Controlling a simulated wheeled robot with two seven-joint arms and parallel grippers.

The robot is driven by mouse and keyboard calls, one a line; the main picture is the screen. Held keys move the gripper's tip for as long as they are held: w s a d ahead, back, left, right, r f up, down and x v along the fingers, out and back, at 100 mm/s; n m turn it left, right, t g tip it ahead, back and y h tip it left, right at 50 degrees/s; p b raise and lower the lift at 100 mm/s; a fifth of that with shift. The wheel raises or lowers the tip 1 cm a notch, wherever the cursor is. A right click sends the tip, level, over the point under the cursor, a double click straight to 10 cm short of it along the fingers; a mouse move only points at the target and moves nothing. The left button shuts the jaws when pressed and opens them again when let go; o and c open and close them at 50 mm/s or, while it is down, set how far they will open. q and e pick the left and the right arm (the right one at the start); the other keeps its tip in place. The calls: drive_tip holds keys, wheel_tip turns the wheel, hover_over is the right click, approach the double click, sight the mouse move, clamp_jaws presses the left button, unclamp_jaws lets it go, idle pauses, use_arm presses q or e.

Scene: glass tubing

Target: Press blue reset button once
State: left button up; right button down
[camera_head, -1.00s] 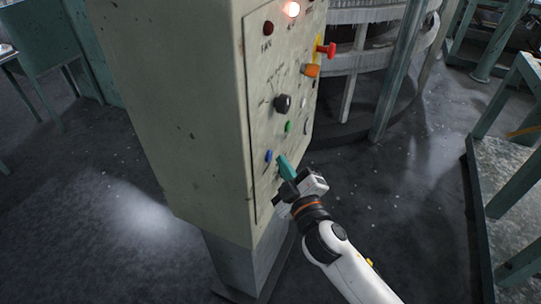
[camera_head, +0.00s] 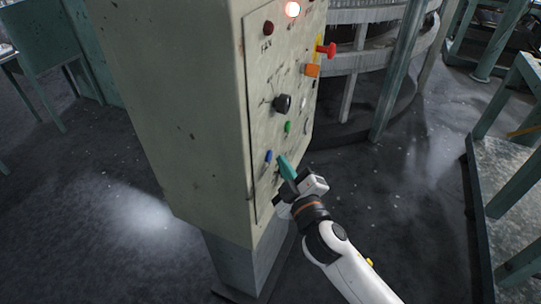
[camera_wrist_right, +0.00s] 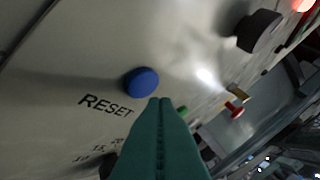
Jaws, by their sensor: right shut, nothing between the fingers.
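The blue reset button (camera_head: 268,156) is on the lower left of the control panel's face. In the right wrist view the blue button (camera_wrist_right: 141,82) is a round cap above the printed word RESET. My right gripper (camera_head: 282,158) is shut and empty, with teal fingers just right of the button in the head view. In the wrist view the fingertips (camera_wrist_right: 160,101) lie just below and right of the button. I cannot tell whether they touch the panel; they appear apart from the button. My left gripper is not in view.
The panel (camera_head: 259,90) also carries a black knob (camera_head: 282,103), a green button (camera_head: 287,127), an orange switch (camera_head: 312,70), a red knob (camera_head: 326,50) and a lit lamp (camera_head: 292,9). A metal table (camera_head: 503,190) stands at the right. Open floor lies between.

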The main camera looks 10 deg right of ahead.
drive_tip(key=shift+a, duration=0.1)
idle(0.6)
drive_tip(key=shift+w+a, duration=0.25)
drive_tip(key=shift+a, duration=0.05)
drive_tip(key=shift+w+a, duration=0.2)
drive_tip(key=shift+a, duration=0.1)
idle(0.7)
drive_tip(key=shift+s+d, duration=0.1)
drive_tip(key=shift+d, duration=0.05)
drive_tip(key=shift+s+d, duration=0.35)
drive_tip(key=shift+d, duration=0.15)
drive_tip(key=shift+s+d+p, duration=0.2)
drive_tip(key=shift+s+d, duration=0.5)
drive_tip(key=shift+d, duration=0.35)
drive_tip(key=shift+s+d+p, duration=0.15)
drive_tip(key=shift+s+d, duration=0.55)
drive_tip(key=shift+d, duration=0.35)
